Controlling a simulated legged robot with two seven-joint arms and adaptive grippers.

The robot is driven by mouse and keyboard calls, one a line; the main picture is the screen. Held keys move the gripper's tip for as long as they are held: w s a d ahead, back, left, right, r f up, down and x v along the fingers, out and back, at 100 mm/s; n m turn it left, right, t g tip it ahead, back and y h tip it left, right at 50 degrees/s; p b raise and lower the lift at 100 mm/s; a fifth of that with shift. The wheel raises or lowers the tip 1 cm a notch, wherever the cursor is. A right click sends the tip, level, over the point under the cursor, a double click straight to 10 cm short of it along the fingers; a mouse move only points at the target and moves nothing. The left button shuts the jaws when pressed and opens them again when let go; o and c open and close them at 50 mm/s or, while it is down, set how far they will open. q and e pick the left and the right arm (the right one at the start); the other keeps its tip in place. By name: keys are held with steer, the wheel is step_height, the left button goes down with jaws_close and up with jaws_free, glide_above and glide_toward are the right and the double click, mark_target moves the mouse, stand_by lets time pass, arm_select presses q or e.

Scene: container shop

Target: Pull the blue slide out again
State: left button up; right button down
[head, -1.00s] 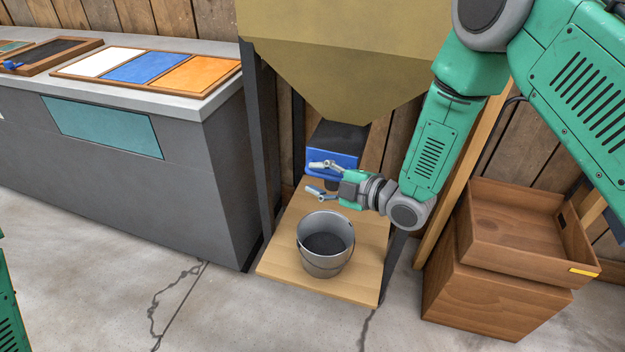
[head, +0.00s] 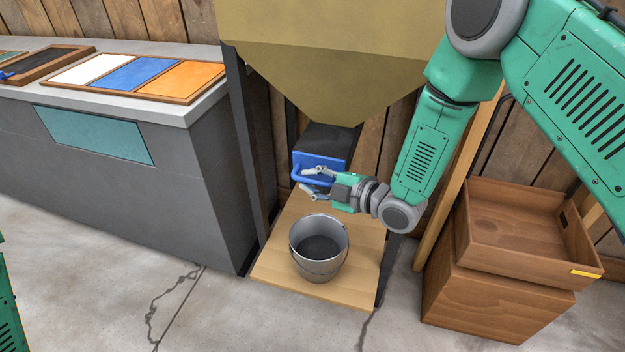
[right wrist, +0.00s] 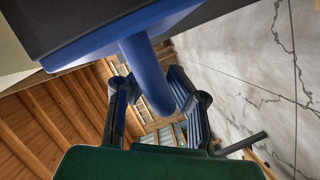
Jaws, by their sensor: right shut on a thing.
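The blue slide (head: 326,160) sits under the hopper's dark outlet, with its blue front and bar handle (head: 297,172) facing out. My right gripper (head: 312,182) is shut on the handle at the slide's front. In the right wrist view the blue handle (right wrist: 148,70) comes down from the slide's front and passes between the two fingers (right wrist: 155,105). How far out the slide stands is hard to tell. Only a bit of my left arm shows at the left edge of the head view; its gripper is out of view.
The tan hopper (head: 320,60) hangs above. A metal bucket (head: 319,265) with dark contents stands on the wooden board (head: 270,262) below the outlet. A grey counter (head: 130,190) is at left, and stacked wooden boxes (head: 490,285) are at right.

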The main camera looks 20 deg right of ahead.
steer(key=s+a+p, duration=0.1)
steer(key=s+a, duration=0.2)
steer(key=s, duration=0.3)
steer(key=shift+s+a+p, duration=0.2)
steer(key=shift+a+p, duration=0.1)
steer(key=shift+p, duration=0.05)
steer(key=c, duration=1.6)
jaws_free()
steer(key=shift+f, duration=0.1)
steer(key=shift+o, duration=0.2)
steer(key=shift+s, duration=0.15)
steer(key=shift+a, duration=0.1)
steer(key=v, duration=1.2)
